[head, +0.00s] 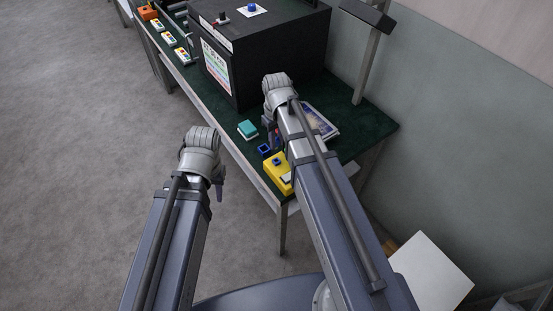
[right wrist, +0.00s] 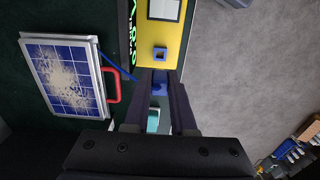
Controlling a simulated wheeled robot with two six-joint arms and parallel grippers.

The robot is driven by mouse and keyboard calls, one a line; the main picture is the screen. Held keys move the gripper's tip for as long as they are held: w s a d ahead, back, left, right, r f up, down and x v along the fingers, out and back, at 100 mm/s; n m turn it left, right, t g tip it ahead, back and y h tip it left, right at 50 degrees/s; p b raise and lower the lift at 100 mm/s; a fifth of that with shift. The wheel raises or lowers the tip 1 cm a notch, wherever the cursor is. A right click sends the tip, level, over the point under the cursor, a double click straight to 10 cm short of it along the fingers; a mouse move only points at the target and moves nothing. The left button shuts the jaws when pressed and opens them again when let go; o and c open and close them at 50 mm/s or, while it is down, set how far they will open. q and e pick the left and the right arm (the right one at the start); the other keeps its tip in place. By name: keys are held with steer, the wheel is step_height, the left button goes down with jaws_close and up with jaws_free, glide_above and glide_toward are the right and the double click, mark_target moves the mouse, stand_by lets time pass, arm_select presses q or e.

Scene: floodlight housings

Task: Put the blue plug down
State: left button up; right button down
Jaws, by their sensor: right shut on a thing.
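My right gripper (right wrist: 160,92) is shut on the blue plug (right wrist: 159,88), which shows between its fingertips in the right wrist view. In the head view my right gripper (head: 271,140) is over the front end of the green table, partly hidden by its own arm. A blue square piece (head: 264,150) shows by the fingertips; I cannot tell if it is the plug. A yellow box (head: 279,175) with a blue square fitting (right wrist: 160,54) lies beside the plug. My left gripper (head: 219,184) hangs over the floor, left of the table; its opening is unclear.
A teal block (head: 248,129) lies on the green table (head: 372,125). A panel with a red handle (right wrist: 66,77) lies near the right gripper. A large black housing (head: 268,50) stands behind. A lamp post (head: 367,50) rises at the right edge. Several small blocks line the far left edge.

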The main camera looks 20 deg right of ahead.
steer(key=shift+f+b, duration=3.35)
steer(key=shift+f, duration=0.6)
steer(key=shift+r, duration=0.1)
steer(key=c, duration=0.8)
jaws_free()
steer(key=shift+o, duration=0.3)
step_height(320, 180, up, 12)
steer(key=p, duration=1.2)
steer(key=s+a+h, duration=0.1)
steer(key=s+a, duration=0.9)
steer(key=s, duration=0.4)
steer(key=shift+s+a, duration=0.15)
steer(key=shift+a, duration=0.1)
